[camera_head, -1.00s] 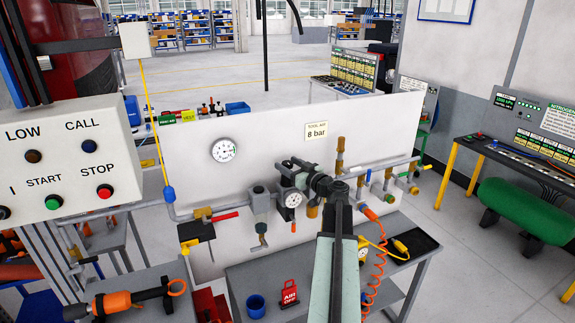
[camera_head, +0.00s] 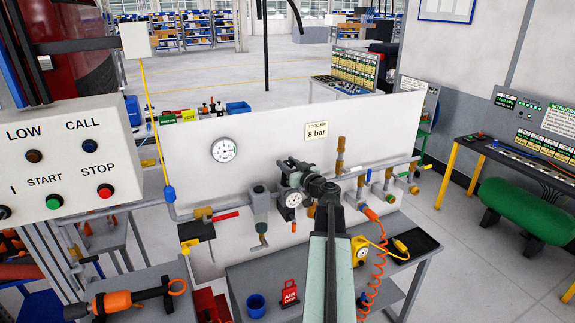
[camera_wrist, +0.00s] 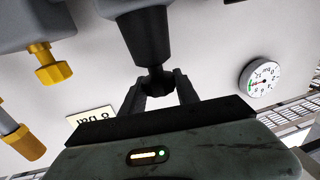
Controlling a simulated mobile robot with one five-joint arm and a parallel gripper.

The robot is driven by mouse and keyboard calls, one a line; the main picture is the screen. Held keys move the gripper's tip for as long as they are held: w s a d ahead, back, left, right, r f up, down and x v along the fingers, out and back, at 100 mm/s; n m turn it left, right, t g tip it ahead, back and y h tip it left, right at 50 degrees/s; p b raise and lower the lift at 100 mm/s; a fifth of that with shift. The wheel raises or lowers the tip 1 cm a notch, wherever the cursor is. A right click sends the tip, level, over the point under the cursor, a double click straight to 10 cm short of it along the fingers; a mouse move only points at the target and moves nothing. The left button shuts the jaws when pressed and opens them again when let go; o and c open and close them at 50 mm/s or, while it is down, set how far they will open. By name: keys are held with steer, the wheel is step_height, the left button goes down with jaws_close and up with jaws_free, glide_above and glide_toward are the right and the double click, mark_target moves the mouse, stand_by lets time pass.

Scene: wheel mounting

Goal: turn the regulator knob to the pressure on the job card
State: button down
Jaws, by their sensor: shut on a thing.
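The regulator knob (camera_wrist: 155,82) is a dark knob under a dark tapered body in the wrist view. My gripper (camera_wrist: 160,92) is shut on it, with one finger on each side. In the head view my gripper (camera_head: 290,168) is at the top of the regulator, and the knob is hidden behind it. A small round gauge (camera_head: 293,199) sits on the regulator front. The job card (camera_head: 317,131) on the white panel reads "TOOL AIR 8 bar". It appears upside down in the wrist view (camera_wrist: 92,121).
A red-handled valve (camera_head: 222,217) is left of the regulator. Pipes and brass fittings run right. A bench (camera_head: 250,277) below holds a blue cup (camera_head: 256,305) and a red tag (camera_head: 290,292).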

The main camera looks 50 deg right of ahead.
steer(key=m+g+h, duration=0.2)
steer(key=m+h, duration=0.1)
steer(key=h, duration=0.1)
steer(key=m+g+h, duration=0.2)
steer(key=m+h, duration=0.1)
steer(key=h, duration=0.1)
steer(key=shift+w+a, duration=0.15)
steer(key=m+g+h, duration=0.4)
steer(key=g, duration=0.1)
steer(key=shift+g, duration=0.4)
steer(key=shift+m+g, duration=0.3)
steer(key=c, duration=0.9)
jaws_free()
steer(key=v, duration=0.7)
steer(key=shift+s+a, duration=0.25)
steer(key=shift+a, duration=0.05)
steer(key=shift+f, duration=0.1)
